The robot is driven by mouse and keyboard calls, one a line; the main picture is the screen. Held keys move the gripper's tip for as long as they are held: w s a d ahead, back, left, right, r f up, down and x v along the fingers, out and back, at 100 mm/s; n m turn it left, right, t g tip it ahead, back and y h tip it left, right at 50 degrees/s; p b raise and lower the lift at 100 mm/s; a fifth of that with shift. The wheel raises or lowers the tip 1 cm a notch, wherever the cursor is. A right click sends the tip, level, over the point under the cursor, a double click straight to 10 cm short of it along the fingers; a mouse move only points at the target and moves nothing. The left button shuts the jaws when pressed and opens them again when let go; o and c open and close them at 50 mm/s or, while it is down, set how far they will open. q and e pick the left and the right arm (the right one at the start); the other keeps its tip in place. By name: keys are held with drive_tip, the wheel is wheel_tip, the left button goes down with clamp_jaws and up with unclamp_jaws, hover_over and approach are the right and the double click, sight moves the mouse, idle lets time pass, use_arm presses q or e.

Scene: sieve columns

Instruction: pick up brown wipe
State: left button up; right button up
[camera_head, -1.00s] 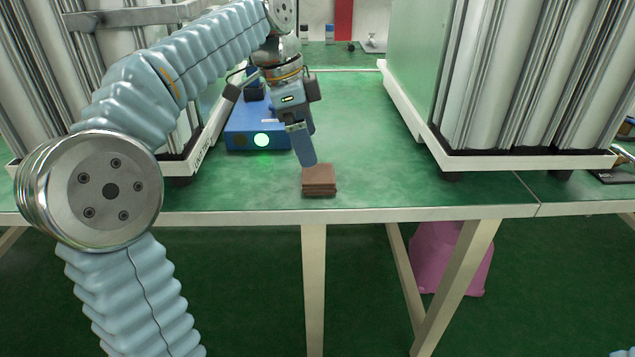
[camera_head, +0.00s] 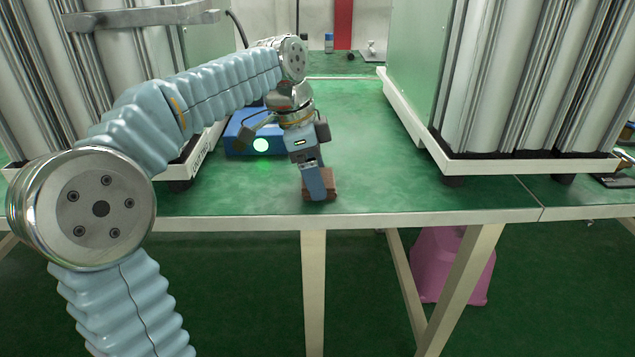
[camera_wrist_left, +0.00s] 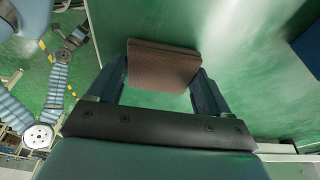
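The brown wipe (camera_head: 331,181) is a small folded stack lying on the green table near its front edge, partly hidden behind my left gripper in the head view. My left gripper (camera_head: 319,196) is lowered at it, pointing down. In the left wrist view the brown wipe (camera_wrist_left: 163,66) lies between the two blue fingers of my left gripper (camera_wrist_left: 163,80). The fingers are apart, one at each side of the wipe. I cannot tell whether they touch it. My right gripper is in neither view.
A blue box (camera_head: 245,133) with a lit green button stands behind and left of the wipe. Racks of metal columns (camera_head: 525,160) stand on both sides of the table. The green table (camera_head: 420,195) is clear right of the wipe. A pink bin (camera_head: 450,265) stands underneath.

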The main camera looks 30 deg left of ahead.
use_arm(q)
drive_tip(key=c, duration=0.4)
drive_tip(key=shift+r, duration=0.55)
wheel_tip(320, 180, up, 3)
drive_tip(key=shift+s+f+p, duration=0.1)
drive_tip(key=shift+p, duration=0.4)
drive_tip(key=s+d+r, duration=0.5)
drive_tip(key=s+r, duration=0.4)
drive_tip(key=s, duration=0.4)
